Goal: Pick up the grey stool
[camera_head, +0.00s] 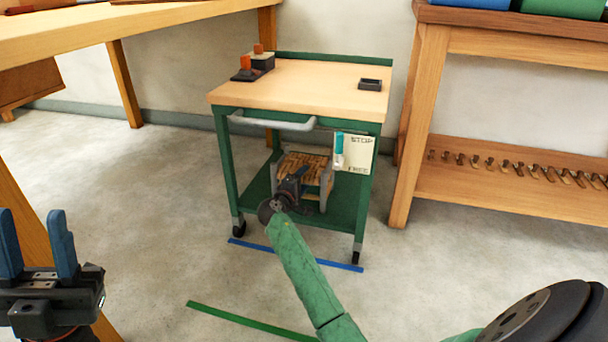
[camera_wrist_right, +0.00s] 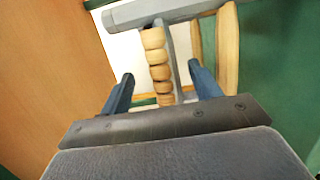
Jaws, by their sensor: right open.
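The grey stool (camera_head: 304,160) has a woven tan bark seat and grey legs. It stands on the lower shelf of the green cart (camera_head: 262,200), beneath the wooden top. My right gripper (camera_head: 294,182) is open at the stool's front and hides part of it. In the right wrist view, the stool's grey rail (camera_wrist_right: 170,12) and rounded seat strands lie beyond and between the spread fingertips (camera_wrist_right: 160,82). I cannot tell whether the fingers touch the stool. My left gripper (camera_head: 36,245) is open and empty at the lower left, away from the cart.
The cart's top, handle (camera_head: 272,121) and posts enclose the stool from above and at the sides. A STOP/FREE card (camera_head: 359,152) hangs at the cart's right front. A blue strip (camera_head: 294,254) lies on the floor.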

